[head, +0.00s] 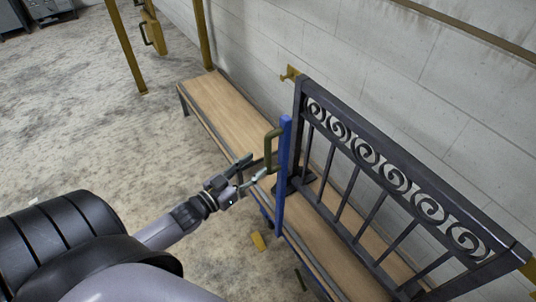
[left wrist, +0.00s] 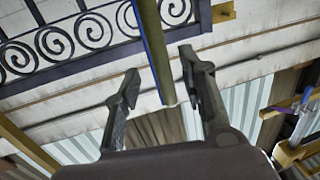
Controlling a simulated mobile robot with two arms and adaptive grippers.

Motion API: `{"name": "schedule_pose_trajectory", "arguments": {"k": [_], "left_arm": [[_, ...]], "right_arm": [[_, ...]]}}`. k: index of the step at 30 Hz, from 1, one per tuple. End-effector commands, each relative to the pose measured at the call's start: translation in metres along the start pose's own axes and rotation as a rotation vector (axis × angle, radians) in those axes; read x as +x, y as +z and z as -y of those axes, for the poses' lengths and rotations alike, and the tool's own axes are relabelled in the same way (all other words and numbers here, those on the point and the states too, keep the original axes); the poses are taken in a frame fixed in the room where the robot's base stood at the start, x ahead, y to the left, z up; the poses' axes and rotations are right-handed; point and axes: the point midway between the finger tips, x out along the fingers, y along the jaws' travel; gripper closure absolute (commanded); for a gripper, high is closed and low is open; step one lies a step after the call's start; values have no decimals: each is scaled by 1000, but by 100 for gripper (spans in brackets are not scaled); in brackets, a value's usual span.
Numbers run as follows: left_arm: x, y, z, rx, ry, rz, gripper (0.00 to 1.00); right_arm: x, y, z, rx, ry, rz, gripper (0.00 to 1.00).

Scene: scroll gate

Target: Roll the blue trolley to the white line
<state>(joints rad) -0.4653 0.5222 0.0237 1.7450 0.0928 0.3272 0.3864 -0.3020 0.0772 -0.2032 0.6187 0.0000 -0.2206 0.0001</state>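The blue trolley shows in the head view as an upright blue post (head: 283,172) with a green handle (head: 269,151) on its left side, beside the dark scroll gate (head: 385,178). My left gripper (head: 248,169) is open just left of the handle, its fingers pointing at it. In the left wrist view, the green bar (left wrist: 153,45) with a blue edge shows between the two spread fingers (left wrist: 160,78); neither finger visibly touches it. I cannot make out a white line. My right gripper is not in view.
A long wooden bench (head: 222,107) runs along the grey block wall (head: 350,45). Yellow posts (head: 126,46) and a yellow panel with a handle (head: 153,32) stand at the upper left.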

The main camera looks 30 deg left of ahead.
Motion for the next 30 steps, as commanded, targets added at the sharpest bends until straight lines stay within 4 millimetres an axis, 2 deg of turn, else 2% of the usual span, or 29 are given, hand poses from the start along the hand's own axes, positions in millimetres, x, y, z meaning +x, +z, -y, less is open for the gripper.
{"name": "schedule_pose_trajectory", "arguments": {"k": [1, 6, 12, 23, 30], "left_arm": [[12, -2, 0, 0, 0, -3, 62], [41, -2, 0, 1, -1, -2, 62], [59, -1, 0, 1, -1, -1, 62], [63, 0, 0, 0, 0, 1, 62], [63, 0, 0, 0, 0, 1, 78]], "right_arm": [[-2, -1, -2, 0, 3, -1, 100], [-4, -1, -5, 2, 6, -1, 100], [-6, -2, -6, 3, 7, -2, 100], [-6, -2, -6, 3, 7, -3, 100], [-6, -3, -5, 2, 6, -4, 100]]}}
